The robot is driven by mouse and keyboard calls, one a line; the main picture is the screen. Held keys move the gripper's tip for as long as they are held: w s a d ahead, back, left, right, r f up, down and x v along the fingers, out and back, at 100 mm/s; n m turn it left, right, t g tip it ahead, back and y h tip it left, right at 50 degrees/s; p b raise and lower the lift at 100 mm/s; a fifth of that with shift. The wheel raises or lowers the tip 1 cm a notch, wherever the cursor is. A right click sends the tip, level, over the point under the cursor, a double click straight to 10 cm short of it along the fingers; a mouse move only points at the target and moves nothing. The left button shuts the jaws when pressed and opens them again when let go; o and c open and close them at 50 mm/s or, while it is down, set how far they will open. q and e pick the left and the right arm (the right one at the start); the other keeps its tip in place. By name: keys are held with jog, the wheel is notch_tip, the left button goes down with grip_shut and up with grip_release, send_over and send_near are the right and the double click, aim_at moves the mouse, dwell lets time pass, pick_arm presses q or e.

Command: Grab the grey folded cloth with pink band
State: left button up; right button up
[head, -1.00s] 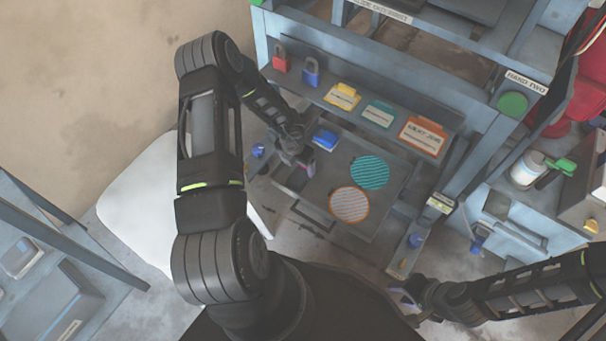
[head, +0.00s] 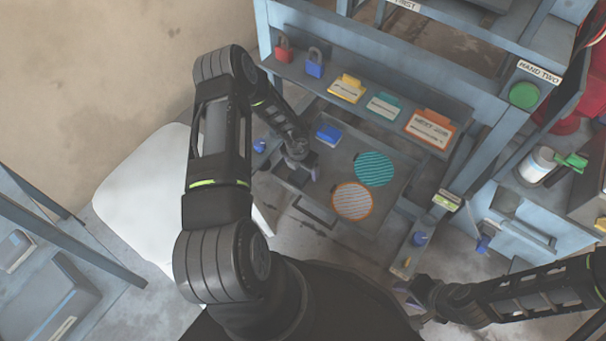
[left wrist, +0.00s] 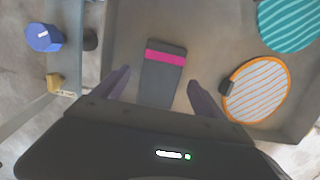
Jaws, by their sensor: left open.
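The grey folded cloth with a pink band (left wrist: 162,70) lies flat on the grey tray (left wrist: 210,30) in the left wrist view. My left gripper (head: 303,170) is over the left part of the tray. Its fingers also show in the left wrist view (left wrist: 160,92), open, one on each side of the cloth's lower part and apart from it. In the head view the gripper hides most or all of the cloth. My right gripper (head: 408,292) is at the lower right, away from the tray; its jaw opening is unclear.
An orange-rimmed striped disc (head: 353,201) and a teal striped disc (head: 375,169) lie on the tray, right of the cloth. A blue block (head: 328,134) is near its back edge. Padlocks and coloured cards (head: 347,88) line the shelf behind. A blue knob (left wrist: 44,37) sits left.

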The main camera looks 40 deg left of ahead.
pick_arm(q)
jog(key=shift+w+f, duration=0.1)
jog(key=shift+f, duration=0.5)
jog(key=shift+c, duration=0.3)
jog(key=c, duration=1.4)
